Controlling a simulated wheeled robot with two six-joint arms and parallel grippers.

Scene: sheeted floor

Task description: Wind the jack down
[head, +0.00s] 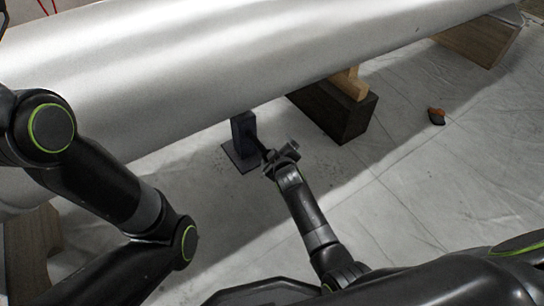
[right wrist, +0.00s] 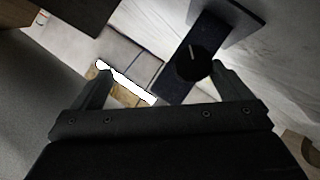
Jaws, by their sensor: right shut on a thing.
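The jack (head: 243,128) is a dark post on a square base plate (head: 238,160), standing upright on the sheeted floor by the underside of a large silver cylinder (head: 220,55). My right gripper (head: 278,157) is just right of the post, level with its lower half, shut on the jack's crank, which is mostly hidden by the fingers. In the right wrist view, the dark post (right wrist: 178,92) and a round black hub (right wrist: 193,66) show near one fingertip of the right gripper (right wrist: 160,68). The fingers stand apart there. My left gripper is out of view.
A dark block (head: 335,112) with a light wooden piece (head: 349,84) stands under the cylinder, right of the jack. Other wooden blocks stand at far right (head: 482,38) and left (head: 30,250). The right floor is clear.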

